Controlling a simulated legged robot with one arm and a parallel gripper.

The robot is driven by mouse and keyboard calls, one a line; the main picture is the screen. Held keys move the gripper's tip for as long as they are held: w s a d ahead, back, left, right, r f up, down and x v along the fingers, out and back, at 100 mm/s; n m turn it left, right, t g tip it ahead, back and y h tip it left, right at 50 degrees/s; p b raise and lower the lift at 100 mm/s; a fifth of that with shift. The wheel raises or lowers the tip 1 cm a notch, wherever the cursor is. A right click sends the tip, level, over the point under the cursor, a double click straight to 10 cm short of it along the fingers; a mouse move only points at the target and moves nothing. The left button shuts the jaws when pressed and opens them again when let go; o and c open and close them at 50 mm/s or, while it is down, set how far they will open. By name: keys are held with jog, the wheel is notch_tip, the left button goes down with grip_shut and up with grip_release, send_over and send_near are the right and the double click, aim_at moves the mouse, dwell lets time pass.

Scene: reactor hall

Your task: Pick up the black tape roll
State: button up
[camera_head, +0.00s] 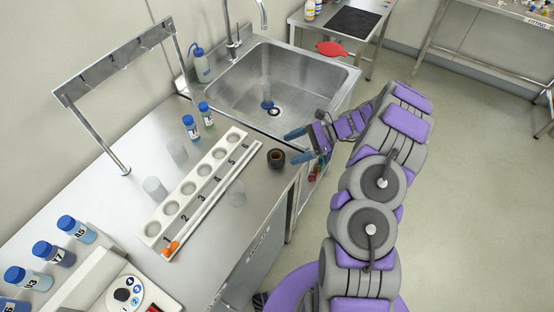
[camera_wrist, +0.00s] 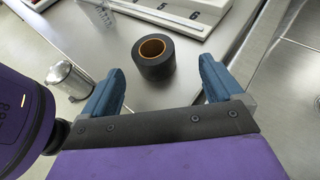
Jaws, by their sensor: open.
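The black tape roll (camera_head: 276,158) stands on the steel bench near its right edge, beside the white numbered rack. It has an orange-brown inner core. In the wrist view the tape roll (camera_wrist: 154,62) lies flat, ahead of and between my two blue fingertips. My gripper (camera_head: 296,146) is open and empty, just right of the roll in the head view. In the wrist view my gripper (camera_wrist: 160,82) has its fingers spread wider than the roll, with a gap on each side. The roll appears untouched.
The white rack (camera_head: 198,188) with numbered holes is left of the roll. A steel cylinder (camera_wrist: 68,78) is close to my left finger. The sink (camera_head: 262,88) lies behind. Blue-capped bottles (camera_head: 190,127) stand beyond the rack.

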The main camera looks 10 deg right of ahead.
aim_at(280, 154)
jog(key=shift+x, duration=1)
jog(key=x, duration=0.1)
jog(key=b+x, duration=0.1)
jog(key=x, duration=0.1)
jog(key=s+x, duration=0.1)
jog(key=x, duration=0.1)
jog(key=shift+a+r+b, duration=0.1)
jog(key=shift+b, duration=0.3)
jog(key=c, duration=1)
jog(key=shift+r, duration=0.2)
jog(key=shift+c, duration=0.2)
